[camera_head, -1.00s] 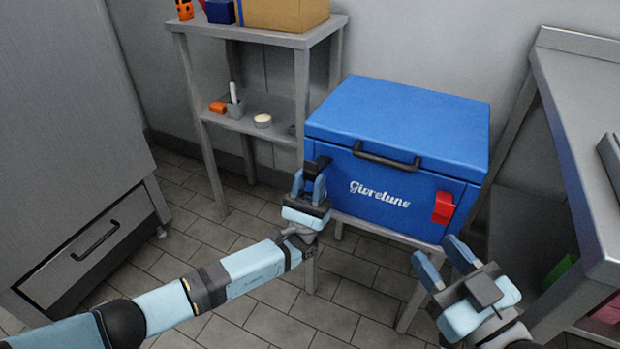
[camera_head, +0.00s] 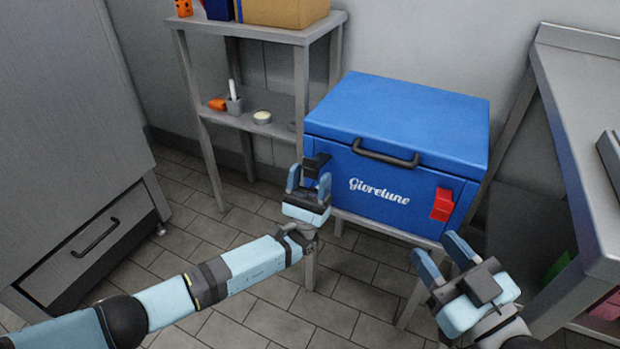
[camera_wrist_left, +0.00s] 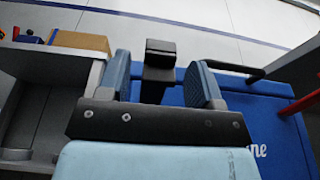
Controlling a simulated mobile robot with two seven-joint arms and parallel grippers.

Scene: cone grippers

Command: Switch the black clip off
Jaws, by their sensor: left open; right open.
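The blue box (camera_head: 400,115) stands on a grey stand, with a black handle and white lettering on its front. The black clip (camera_head: 316,164) is at the left end of its front face. My left gripper (camera_head: 309,180) is open at the clip, its fingers to either side of it. In the left wrist view the black clip (camera_wrist_left: 159,62) stands between the two blue fingers (camera_wrist_left: 162,82), with gaps visible on both sides. The lower part of the clip is hidden by my gripper. My right gripper (camera_head: 444,258) is open and empty, in front of the box's lower right.
A red clip (camera_head: 442,205) is on the right of the box front. A grey shelf (camera_head: 262,125) with small items and a cardboard box (camera_head: 285,12) stands left of the blue box. A metal table (camera_head: 580,120) is at the right.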

